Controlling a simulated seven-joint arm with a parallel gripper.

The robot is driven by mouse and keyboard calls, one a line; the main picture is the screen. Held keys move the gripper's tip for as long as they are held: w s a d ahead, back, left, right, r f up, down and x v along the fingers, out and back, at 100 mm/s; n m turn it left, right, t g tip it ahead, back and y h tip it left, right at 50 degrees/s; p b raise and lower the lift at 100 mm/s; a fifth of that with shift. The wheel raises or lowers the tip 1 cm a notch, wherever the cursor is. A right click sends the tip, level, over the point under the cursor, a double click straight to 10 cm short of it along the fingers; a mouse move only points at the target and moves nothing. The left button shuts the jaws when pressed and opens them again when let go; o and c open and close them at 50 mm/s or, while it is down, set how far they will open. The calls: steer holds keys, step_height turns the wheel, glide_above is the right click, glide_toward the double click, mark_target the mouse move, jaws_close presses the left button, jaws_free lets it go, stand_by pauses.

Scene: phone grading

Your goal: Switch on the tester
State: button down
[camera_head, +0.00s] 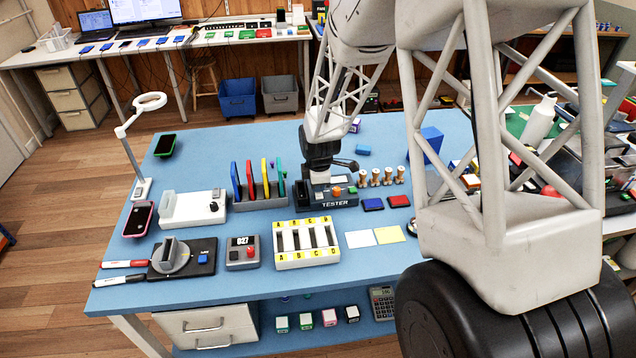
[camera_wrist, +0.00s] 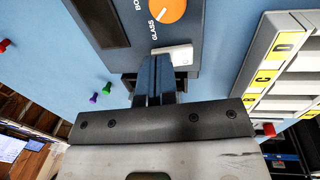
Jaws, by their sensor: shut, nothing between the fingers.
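The tester (camera_head: 340,203) is a dark grey box with its name on the front, in the middle of the blue table in the head view. In the wrist view the tester (camera_wrist: 120,30) fills the top, with an orange dial (camera_wrist: 172,8) marked GLASS and a white rocker switch (camera_wrist: 174,55). My gripper (camera_wrist: 155,62) is shut and empty. Its fingertips are right beside the left end of the white switch; I cannot tell whether they touch it. In the head view my gripper (camera_head: 319,176) is over the tester's left part and hides some of it.
A rack of coloured slabs (camera_head: 262,200) stands left of the tester. Several wooden pegs (camera_head: 375,178) stand to its right. A lettered slot tray (camera_head: 306,262) is in front, with blue and red pads (camera_head: 373,204) nearby. A unit marked 027 (camera_head: 241,262) is front left.

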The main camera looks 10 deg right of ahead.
mark_target(320, 196)
steer(key=shift+f+g, duration=0.25)
steer(key=shift+g, duration=0.05)
stand_by(0.5)
steer(key=shift+s, duration=0.15)
steer(key=shift+s+r, duration=0.25)
steer(key=shift+s, duration=0.3)
steer(key=shift+r, duration=0.1)
stand_by(0.3)
step_height(320, 196, up, 14)
steer(key=s, duration=0.2)
stand_by(0.7)
steer(key=shift+w+d, duration=0.1)
steer(key=shift+w, duration=0.6)
